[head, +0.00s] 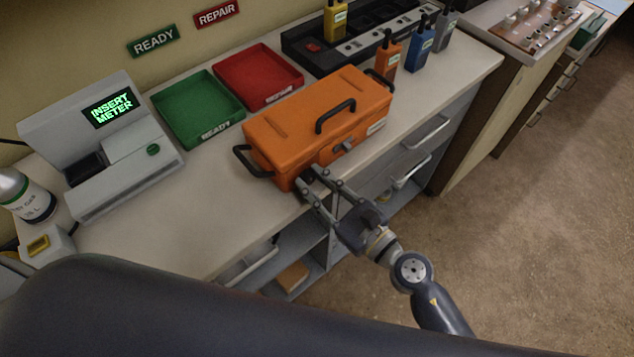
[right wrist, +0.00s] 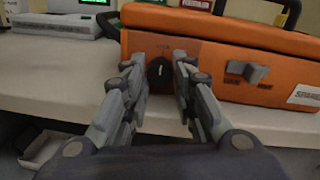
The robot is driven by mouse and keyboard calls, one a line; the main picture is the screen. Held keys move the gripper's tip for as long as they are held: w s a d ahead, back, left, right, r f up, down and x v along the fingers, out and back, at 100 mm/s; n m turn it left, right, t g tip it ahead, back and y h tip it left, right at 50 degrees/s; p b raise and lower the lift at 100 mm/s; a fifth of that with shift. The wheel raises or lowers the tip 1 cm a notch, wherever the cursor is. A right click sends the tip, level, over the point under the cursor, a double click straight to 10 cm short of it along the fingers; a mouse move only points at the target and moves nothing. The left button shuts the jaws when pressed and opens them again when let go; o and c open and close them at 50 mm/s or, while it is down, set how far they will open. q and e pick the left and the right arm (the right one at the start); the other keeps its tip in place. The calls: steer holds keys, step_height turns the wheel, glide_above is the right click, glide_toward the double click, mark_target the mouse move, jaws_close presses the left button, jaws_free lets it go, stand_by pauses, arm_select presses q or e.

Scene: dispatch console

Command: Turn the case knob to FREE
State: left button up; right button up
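The orange case (head: 290,130) lies closed on the counter, with a black handle on its lid. On its front face, a small black knob (right wrist: 158,70) stands upright on a darker plate, under a small mark I cannot read clearly. Farther right on the same face is a grey knob or slider (right wrist: 246,71) with small blurred labels below it. My right gripper (head: 311,180) is at the front left of the case. In the right wrist view its two fingers (right wrist: 158,82) stand on either side of the black knob, with gaps showing. My left gripper is not in view.
A green tray (head: 196,133) and a red tray (head: 258,98) lie behind the case. A meter station (head: 100,140) reading "INSERT METER" stands left. Handheld radios (head: 421,50) and a charger rack (head: 350,50) stand at the back right. The counter's front edge is close to the gripper.

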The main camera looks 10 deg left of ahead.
jaws_close()
steer(key=m, duration=0.5)
steer(key=shift+m+p, duration=0.3)
steer(key=shift+m, duration=0.1)
steer(key=o, duration=0.8)
jaws_free()
steer(key=v, duration=1.2)
steer(key=shift+s+f, duration=0.1)
steer(key=shift+f, duration=0.05)
